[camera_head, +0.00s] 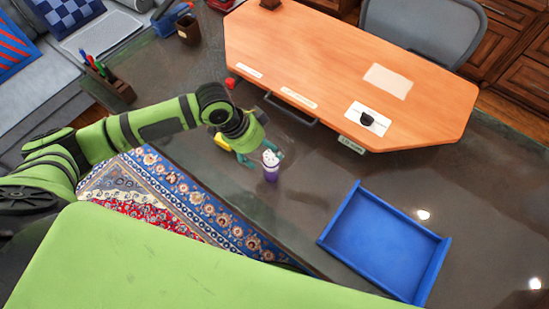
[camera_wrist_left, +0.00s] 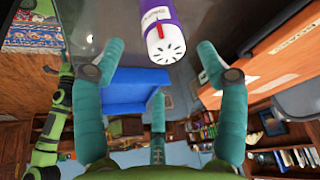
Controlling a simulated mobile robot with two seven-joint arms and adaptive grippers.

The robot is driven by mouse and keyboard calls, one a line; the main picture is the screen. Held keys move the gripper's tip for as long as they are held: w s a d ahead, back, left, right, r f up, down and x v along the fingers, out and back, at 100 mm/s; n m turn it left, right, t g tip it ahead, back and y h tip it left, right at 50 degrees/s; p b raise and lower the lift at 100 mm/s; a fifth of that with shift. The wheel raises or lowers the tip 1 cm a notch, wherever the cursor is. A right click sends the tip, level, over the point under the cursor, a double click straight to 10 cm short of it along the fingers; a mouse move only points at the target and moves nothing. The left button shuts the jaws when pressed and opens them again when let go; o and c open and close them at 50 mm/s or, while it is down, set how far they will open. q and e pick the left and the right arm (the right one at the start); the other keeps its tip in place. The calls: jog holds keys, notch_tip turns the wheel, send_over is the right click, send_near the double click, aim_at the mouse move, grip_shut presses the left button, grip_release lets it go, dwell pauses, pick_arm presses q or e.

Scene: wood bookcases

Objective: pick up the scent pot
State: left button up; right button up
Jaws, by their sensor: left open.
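The scent pot (camera_head: 270,174) is a small purple container with a white, pierced top, upright on the dark glossy table. In the left wrist view, the scent pot (camera_wrist_left: 162,36) shows its slotted white cap and a white label, and lies between and just beyond the spread fingertips. My left gripper (camera_head: 268,154) is close beside the pot in the head view, on its upper side. In the wrist view its teal fingers (camera_wrist_left: 160,58) are spread apart with nothing held between them. Whether any finger touches the pot is unclear. My right gripper is not in view.
A blue tray (camera_head: 440,272) lies to the right on the dark table (camera_head: 300,215). An orange wooden desk board (camera_head: 330,50) stands behind. A yellow object (camera_head: 222,142) is partly hidden by my arm, and a red one (camera_head: 231,83) sits nearby. Pen holders stand upper left.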

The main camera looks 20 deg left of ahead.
aim_at(270, 156)
pick_arm(q)
jog(key=p+x, duration=0.1)
jog(key=x, duration=0.1)
jog(key=shift+w+d+f, duration=0.2)
jog(key=shift+w+f, duration=0.05)
jog(key=shift+p+x, duration=0.4)
jog(key=shift+x, duration=0.7)
jog(key=shift+w+f, duration=0.2)
jog(key=shift+f, duration=0.05)
grip_shut()
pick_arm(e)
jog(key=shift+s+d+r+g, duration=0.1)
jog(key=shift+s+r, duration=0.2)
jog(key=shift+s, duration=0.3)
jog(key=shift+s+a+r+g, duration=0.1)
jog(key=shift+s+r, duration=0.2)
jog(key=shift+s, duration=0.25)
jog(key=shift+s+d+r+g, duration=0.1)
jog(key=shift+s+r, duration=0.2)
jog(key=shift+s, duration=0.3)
